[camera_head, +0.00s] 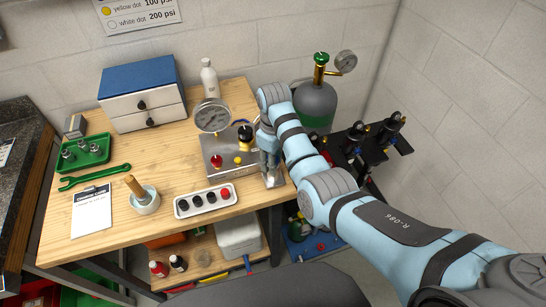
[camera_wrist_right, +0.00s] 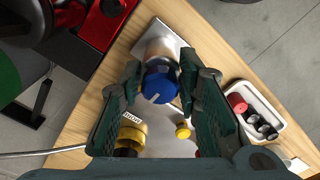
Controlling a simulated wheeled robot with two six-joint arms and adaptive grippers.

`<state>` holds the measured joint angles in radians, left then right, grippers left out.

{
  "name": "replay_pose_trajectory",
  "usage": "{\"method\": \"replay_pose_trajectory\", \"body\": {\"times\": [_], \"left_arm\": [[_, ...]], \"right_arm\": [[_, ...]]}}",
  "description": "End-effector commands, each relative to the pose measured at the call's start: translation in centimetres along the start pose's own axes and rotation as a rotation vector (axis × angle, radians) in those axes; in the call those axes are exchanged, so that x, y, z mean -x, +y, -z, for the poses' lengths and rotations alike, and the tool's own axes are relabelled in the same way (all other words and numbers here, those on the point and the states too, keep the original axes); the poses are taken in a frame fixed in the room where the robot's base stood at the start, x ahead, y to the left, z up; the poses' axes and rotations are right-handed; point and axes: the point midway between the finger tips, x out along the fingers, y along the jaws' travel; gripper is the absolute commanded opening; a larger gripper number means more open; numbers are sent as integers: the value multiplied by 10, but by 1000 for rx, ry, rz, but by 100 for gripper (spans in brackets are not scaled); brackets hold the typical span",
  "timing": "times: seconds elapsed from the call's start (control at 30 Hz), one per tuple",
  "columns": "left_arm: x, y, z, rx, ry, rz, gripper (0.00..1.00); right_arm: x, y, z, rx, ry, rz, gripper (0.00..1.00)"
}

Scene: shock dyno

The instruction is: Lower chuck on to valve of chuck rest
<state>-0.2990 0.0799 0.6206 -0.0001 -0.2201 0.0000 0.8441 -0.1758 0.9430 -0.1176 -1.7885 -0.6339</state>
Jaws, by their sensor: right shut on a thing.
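My right gripper (camera_head: 268,150) reaches down at the right side of the table. In the right wrist view its dark green fingers (camera_wrist_right: 161,82) are shut on the chuck, which has a blue top (camera_wrist_right: 160,86) and a silver body (camera_wrist_right: 157,50). The chuck stands over a small metal plate (camera_wrist_right: 178,32), seemingly the chuck rest, whose metal also shows in the head view (camera_head: 274,182). The valve is hidden under the chuck, so I cannot tell whether they touch. My left gripper is not in view.
Left of the chuck is a metal control box (camera_head: 222,168) with a pressure gauge (camera_head: 212,117) and knobs. A white tray (camera_head: 182,208) with black and red caps lies in front. A green gas cylinder (camera_head: 316,103) and a black stand (camera_head: 368,152) are to the right.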

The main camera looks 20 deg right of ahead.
Motion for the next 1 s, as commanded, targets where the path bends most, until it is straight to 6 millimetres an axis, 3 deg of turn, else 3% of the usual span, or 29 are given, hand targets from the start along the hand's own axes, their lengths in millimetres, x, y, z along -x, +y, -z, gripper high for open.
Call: {"method": "replay_pose_trajectory", "body": {"times": [0.27,0.3,0.43,0.87,1.0], "left_arm": [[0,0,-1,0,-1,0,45],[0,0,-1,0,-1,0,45],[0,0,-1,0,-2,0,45],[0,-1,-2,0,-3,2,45],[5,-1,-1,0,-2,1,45]], "right_arm": [[0,1,0,0,2,-2,0],[0,1,0,0,2,-2,35],[0,1,0,0,2,-2,54],[0,0,0,0,1,-1,54],[12,1,1,0,2,-2,54]]}}
